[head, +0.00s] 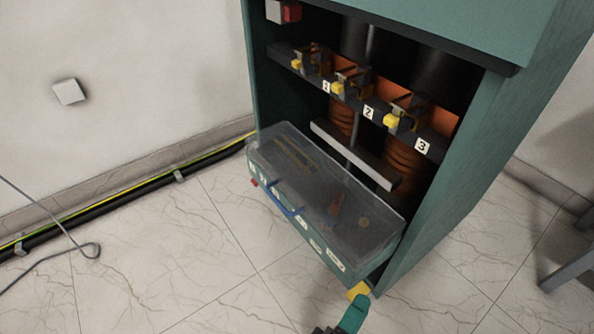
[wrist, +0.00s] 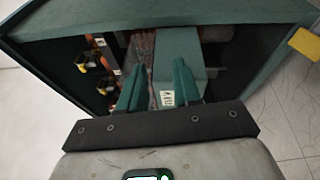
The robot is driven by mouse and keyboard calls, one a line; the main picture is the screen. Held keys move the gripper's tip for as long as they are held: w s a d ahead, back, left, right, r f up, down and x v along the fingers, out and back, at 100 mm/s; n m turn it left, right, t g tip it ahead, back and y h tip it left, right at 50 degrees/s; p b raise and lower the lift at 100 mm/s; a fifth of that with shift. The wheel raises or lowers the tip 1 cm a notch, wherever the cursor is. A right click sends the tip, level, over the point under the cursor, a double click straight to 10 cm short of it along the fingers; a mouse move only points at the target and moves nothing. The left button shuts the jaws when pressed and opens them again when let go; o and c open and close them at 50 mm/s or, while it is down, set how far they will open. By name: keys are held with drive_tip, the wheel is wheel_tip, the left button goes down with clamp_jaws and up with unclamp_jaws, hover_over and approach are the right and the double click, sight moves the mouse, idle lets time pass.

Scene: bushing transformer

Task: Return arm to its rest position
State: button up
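My gripper (head: 345,318) shows only in part at the bottom edge of the head view, in front of the lower front corner of the green transformer cabinet (head: 440,230). In the wrist view, its two teal fingers (wrist: 157,85) are spread apart with nothing held between them. Beyond them are the open cabinet and a teal panel with a white label (wrist: 167,98). The rest of my arm is out of view.
A clear-lidded case (head: 335,255) with tools juts from the cabinet's lower front. Numbered bushings with yellow parts (head: 390,121) stand inside. Black and yellow-green cables (head: 120,193) run along the wall. A dark stand (head: 572,275) is at right. Open tiled floor lies front left.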

drive_tip(key=s+d+f+m+g+y+p, duration=0.1)
drive_tip(key=s+d+f+m+g, duration=0.1)
drive_tip(key=s+d+m+g, duration=0.3)
drive_tip(key=s+d+f+m+g+y, duration=0.1)
drive_tip(key=d+f+m+g+y, duration=0.2)
drive_tip(key=d, duration=0.5)
drive_tip(key=s+d+f+m+g+p, duration=0.1)
drive_tip(key=s+d+f+m+g, duration=0.15)
drive_tip(key=d+g, duration=0.3)
drive_tip(key=s+a+r+m+y, duration=0.2)
drive_tip(key=s+y, duration=0.4)
drive_tip(key=y, duration=0.1)
wheel_tip(320, 180, up, 37)
drive_tip(key=p, duration=3.8)
